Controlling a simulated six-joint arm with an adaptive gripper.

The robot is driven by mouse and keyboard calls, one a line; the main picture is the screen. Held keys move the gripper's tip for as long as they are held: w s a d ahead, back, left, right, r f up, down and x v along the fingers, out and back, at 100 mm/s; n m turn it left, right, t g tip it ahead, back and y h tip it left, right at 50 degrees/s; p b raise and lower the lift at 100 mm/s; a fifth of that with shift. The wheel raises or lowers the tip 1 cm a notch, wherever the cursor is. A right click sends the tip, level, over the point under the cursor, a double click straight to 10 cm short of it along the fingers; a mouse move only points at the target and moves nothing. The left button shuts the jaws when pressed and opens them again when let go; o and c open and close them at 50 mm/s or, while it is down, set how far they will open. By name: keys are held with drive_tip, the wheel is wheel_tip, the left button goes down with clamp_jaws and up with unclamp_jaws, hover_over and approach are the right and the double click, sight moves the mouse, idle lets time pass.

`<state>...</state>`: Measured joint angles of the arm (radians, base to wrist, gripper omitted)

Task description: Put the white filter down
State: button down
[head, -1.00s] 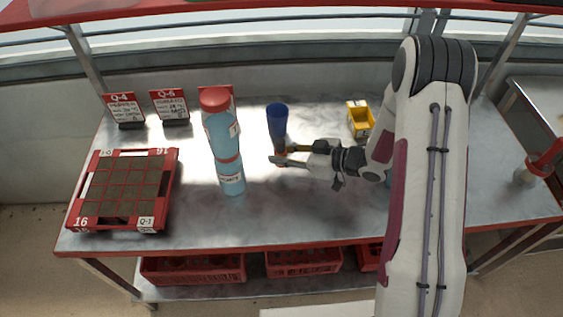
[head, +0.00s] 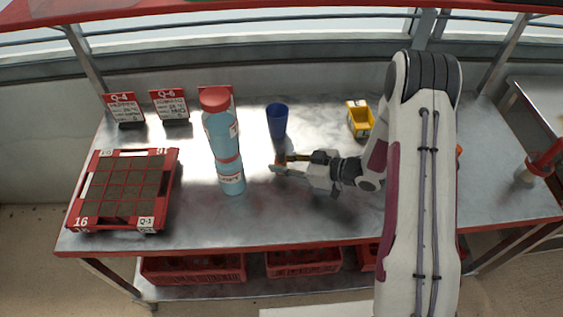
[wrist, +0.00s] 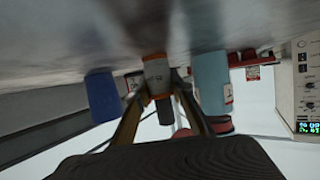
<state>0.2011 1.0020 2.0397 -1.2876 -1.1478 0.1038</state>
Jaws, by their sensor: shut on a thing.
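My gripper (head: 278,164) is shut on a small labelled cylinder (wrist: 157,76), with one finger on each side of it. The cylinder has a pale grey-white band with dark print and an orange-brown end facing the table. In the head view only a small orange-brown part of the cylinder (head: 280,158) shows between the fingertips. It looks upright and close to the tabletop; I cannot tell if it touches. No other thing that looks like a white filter shows clearly.
A blue cup (head: 277,122) stands just behind the gripper. A tall light-blue bottle (head: 223,145) with a red cap stands to the left. A red-framed soil tray (head: 172,180) is at the far left, a yellow bin (head: 360,120) at the back right. The front middle of the metal table (head: 275,220) is clear.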

drive_tip(key=c, duration=1.8)
unclamp_jaws()
drive_tip(key=shift+o, duration=0.2)
drive_tip(key=shift+s+d+r, duration=0.15)
drive_tip(key=shift+d+r, duration=0.1)
drive_tip(key=shift+d, duration=0.1)
drive_tip(key=shift+v, duration=5.6)
